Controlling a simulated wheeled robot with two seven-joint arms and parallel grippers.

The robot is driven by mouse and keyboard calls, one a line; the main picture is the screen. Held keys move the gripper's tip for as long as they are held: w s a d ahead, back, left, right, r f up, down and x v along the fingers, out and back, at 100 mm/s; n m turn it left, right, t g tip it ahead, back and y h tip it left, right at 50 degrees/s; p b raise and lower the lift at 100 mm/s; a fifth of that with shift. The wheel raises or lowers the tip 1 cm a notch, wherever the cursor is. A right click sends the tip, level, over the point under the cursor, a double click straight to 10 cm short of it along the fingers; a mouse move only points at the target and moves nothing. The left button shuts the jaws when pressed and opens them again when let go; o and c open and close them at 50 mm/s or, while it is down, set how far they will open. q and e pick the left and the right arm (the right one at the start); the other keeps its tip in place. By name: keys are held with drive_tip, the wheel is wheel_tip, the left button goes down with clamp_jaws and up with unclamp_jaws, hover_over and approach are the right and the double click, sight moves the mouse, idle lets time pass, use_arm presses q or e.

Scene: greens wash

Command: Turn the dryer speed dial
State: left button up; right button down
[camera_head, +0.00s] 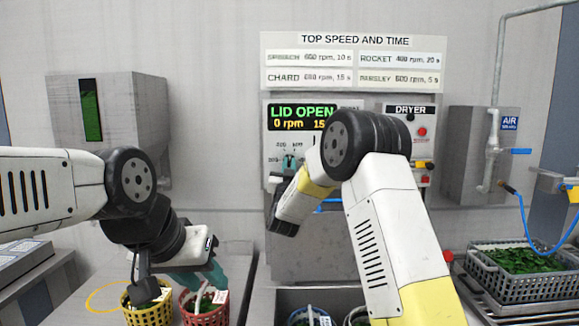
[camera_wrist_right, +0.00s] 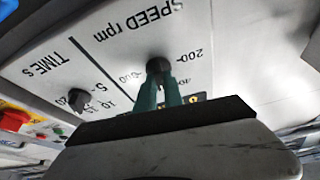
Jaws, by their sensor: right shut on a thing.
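The dryer's control panel (camera_head: 267,150) is on the back wall, partly hidden by my right arm. Its display (camera_head: 300,117) reads LID OPEN, 0 rpm. In the right wrist view the dark speed dial (camera_wrist_right: 158,65) sits on the white panel below the upside-down words SPEED rpm, with 200 to its right. My right gripper (camera_wrist_right: 159,86) has its green fingers shut on this dial; the fingertips also show in the head view (camera_head: 290,162). The dial's pointer is hard to make out. My left gripper (camera_head: 204,278) points down over the red basket; its finger gap is unclear.
A smaller time dial (camera_wrist_right: 77,98) and a red button (camera_wrist_right: 13,120) are on the panel. A yellow basket (camera_head: 148,314) and a red basket (camera_head: 205,314) stand at lower left. A tray of greens (camera_head: 495,288) is at right. A speed chart (camera_head: 352,62) hangs above.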

drive_tip(key=m+h, duration=0.1)
drive_tip(key=m, duration=0.2)
drive_tip(key=m+g+h, duration=0.1)
drive_tip(key=m+h, duration=0.1)
drive_tip(key=m, duration=0.1)
drive_tip(key=shift+a+m, duration=0.15)
drive_tip(key=shift+m, duration=0.25)
drive_tip(key=m+h, duration=0.1)
drive_tip(key=m, duration=0.1)
drive_tip(key=m+g+h, duration=0.1)
drive_tip(key=m, duration=0.1)
drive_tip(key=shift+r+m+g, duration=0.15)
drive_tip(key=shift+m+g, duration=0.15)
drive_tip(key=shift+m, duration=0.1)
drive_tip(key=m+g, duration=0.1)
drive_tip(key=m, duration=0.1)
drive_tip(key=m+h, duration=0.1)
drive_tip(key=m, duration=0.1)
drive_tip(key=shift+a+m+g, duration=0.1)
drive_tip(key=shift+m+g, duration=0.3)
drive_tip(key=shift+r+m+g, duration=0.1)
drive_tip(key=shift+m+g, duration=0.6)
drive_tip(key=shift+m, duration=1.1)
drive_tip(key=c, duration=1.5)
unclamp_jaws()
drive_tip(key=shift+o, duration=0.2)
